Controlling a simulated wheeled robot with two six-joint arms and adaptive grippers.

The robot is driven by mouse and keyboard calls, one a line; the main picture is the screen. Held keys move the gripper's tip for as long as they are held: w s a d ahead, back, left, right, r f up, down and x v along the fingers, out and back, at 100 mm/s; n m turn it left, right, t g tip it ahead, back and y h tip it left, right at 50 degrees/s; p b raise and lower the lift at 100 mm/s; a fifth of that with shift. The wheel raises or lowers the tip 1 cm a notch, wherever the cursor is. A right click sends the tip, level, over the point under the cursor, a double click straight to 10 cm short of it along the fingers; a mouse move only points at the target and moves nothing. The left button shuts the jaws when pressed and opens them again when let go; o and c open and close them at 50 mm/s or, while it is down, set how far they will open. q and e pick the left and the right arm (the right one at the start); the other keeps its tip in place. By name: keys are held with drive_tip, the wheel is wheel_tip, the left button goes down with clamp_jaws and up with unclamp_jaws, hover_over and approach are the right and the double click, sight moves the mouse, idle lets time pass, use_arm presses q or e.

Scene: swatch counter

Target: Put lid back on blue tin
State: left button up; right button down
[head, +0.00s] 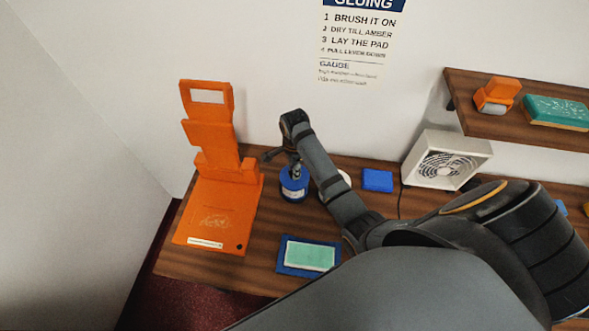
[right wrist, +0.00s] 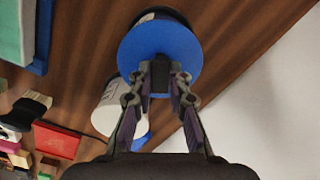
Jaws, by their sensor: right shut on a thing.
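The blue tin (head: 293,194) with a white label stands upright on the wooden counter, just right of the orange press. My right gripper (head: 293,167) is directly above it, pointing down. In the right wrist view, the gripper (right wrist: 160,82) is shut on the middle of the round blue lid (right wrist: 160,45), which covers most of the tin. A dark edge of the tin shows past the lid's far side. The lid is over the tin's mouth, but I cannot tell whether it is fully seated. My left gripper is not in view.
The orange press (head: 215,205) stands close on the left. A white jar (right wrist: 108,112) is beside the tin, partly behind my arm. A blue block (head: 377,180) and a fan (head: 444,162) are farther right. A blue tray (head: 285,268) with a green pad lies in front.

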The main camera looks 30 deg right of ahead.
drive_tip(key=c, duration=1.2)
unclamp_jaws()
drive_tip(key=shift+o, duration=0.3)
drive_tip(key=o, duration=0.4)
wheel_tip(320, 180, up, 3)
drive_tip(key=p, duration=0.3)
drive_tip(key=shift+f, duration=0.15)
drive_tip(key=shift+r, duration=2.15)
